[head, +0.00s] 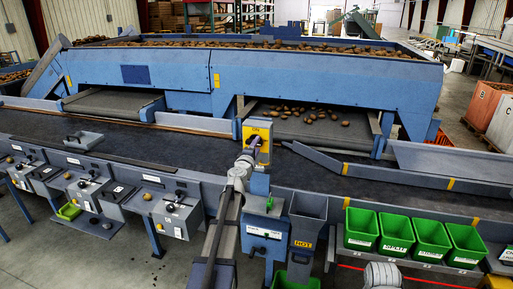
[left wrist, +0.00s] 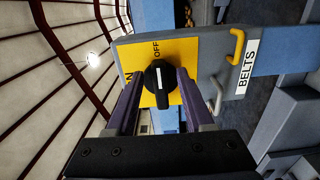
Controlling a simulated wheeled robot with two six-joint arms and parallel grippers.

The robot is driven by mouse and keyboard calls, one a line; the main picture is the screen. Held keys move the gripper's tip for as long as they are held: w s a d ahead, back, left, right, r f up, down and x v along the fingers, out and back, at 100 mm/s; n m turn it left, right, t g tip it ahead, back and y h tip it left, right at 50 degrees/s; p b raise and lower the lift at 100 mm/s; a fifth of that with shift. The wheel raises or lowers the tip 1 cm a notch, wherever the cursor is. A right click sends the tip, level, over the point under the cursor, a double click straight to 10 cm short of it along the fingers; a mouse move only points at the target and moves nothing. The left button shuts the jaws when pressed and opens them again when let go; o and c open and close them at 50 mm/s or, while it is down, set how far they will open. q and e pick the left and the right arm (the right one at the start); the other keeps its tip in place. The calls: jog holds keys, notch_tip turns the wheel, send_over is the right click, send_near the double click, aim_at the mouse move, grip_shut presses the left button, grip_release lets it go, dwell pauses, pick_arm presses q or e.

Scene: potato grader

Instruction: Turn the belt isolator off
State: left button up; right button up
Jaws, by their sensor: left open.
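The belt isolator is a black rotary knob (left wrist: 160,80) on a yellow plate (left wrist: 188,52), on a grey box labelled BELTS. In the left wrist view the plate appears turned sideways, with OFF above the knob and a partly hidden ON to its left. The knob's white mark runs up and down in that picture, its upper end towards OFF. My left gripper (left wrist: 161,108) is open, with one finger on each side of the knob; contact is unclear. In the head view the left gripper (head: 255,144) is at the yellow isolator plate (head: 264,133) and covers the knob.
A yellow hook (left wrist: 237,46) sticks out of the box beside the plate. The dark belt (head: 340,172) runs behind the isolator. Green crates (head: 396,236) stand to the right and a grey chute (head: 307,212) is nearby. A pale rounded part of mine shows at the bottom.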

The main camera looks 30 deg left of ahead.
pick_arm(q)
jog(key=v, duration=0.7)
jog(key=shift+s, duration=0.4)
jog(key=shift+d, duration=0.1)
